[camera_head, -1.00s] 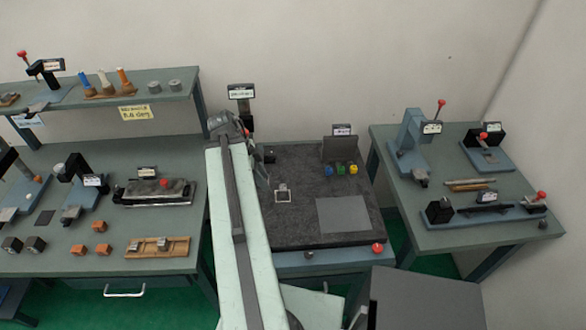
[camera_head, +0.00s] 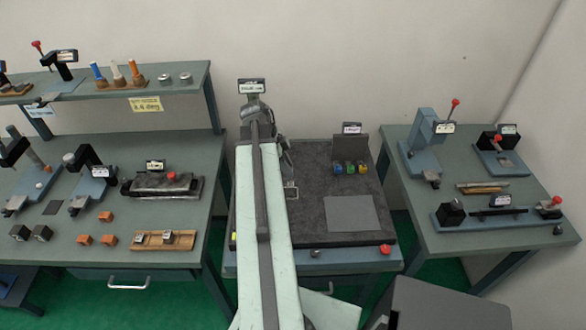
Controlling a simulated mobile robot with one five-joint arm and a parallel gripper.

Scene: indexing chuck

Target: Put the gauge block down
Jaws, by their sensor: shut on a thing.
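My gripper (camera_head: 288,172) hangs over the left part of the dark granite plate (camera_head: 315,175), beside the far end of my arm. It is small and partly hidden by the arm. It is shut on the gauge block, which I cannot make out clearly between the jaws. A white square outline (camera_head: 291,195) lies on the plate just below the gripper in the picture and is partly covered. I cannot tell how high the gripper is above the plate.
A grey mat (camera_head: 349,214) and a holder with coloured pieces (camera_head: 350,168) are on the plate. A red knob (camera_head: 386,249) is at its front edge. The left bench holds a wooden tray (camera_head: 183,240) with small metal blocks. A right table (camera_head: 435,245) carries fixtures.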

